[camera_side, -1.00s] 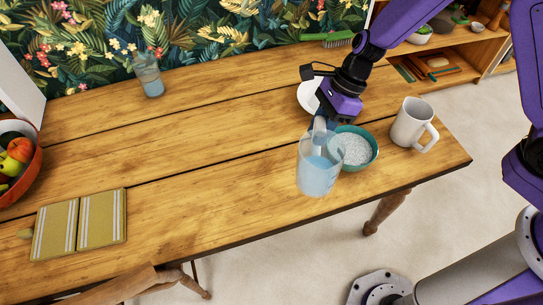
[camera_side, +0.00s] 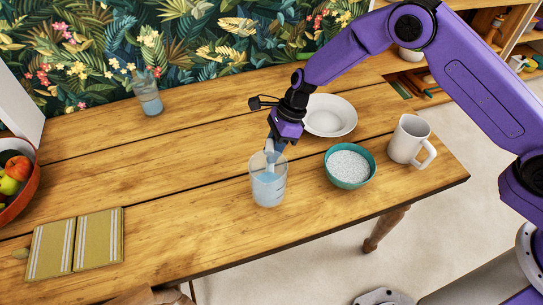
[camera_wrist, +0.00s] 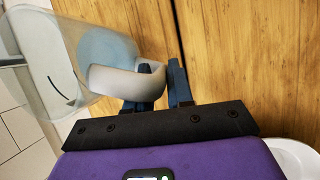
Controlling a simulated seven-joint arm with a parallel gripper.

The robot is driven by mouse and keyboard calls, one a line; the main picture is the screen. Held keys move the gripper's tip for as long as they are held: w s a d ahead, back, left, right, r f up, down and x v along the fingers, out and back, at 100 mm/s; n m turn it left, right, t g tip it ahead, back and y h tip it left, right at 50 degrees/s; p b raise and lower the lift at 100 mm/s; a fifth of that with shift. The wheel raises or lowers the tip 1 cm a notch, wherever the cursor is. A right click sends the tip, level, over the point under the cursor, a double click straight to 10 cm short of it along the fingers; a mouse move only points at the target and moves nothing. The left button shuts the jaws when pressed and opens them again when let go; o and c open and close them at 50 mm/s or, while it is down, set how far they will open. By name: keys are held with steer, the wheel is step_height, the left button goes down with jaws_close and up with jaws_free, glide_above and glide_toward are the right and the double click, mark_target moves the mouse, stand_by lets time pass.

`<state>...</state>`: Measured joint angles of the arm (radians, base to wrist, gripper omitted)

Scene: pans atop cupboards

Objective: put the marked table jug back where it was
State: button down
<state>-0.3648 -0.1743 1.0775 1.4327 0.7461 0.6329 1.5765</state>
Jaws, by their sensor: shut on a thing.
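The jug (camera_side: 268,188) is clear, with pale blue contents in the side view, and stands about upright near the middle of the wooden table. My gripper (camera_side: 273,147) is shut on its pale handle from the far side. In the wrist view the jug (camera_wrist: 95,55) fills the upper left, and its looped handle (camera_wrist: 122,82) lies at the dark fingers of my gripper (camera_wrist: 165,85). A dark curved line shows on its wall there. I cannot tell whether its base touches the table. A second clear vessel (camera_side: 148,98) with bluish contents stands at the back left.
A teal bowl of white grains (camera_side: 349,168), a white plate (camera_side: 329,116) and a white mug (camera_side: 408,142) stand right of the jug. A folded olive cloth (camera_side: 75,243) and a fruit bowl (camera_side: 22,190) are at left. The table's left middle (camera_side: 150,165) is clear.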

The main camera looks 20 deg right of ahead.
steer(key=shift+w+a+f, duration=0.15)
steer(key=shift+f, duration=1.6)
steer(key=shift+f, duration=0.1)
steer(key=c, duration=1)
jaws_free()
steer(key=v, duration=1.2)
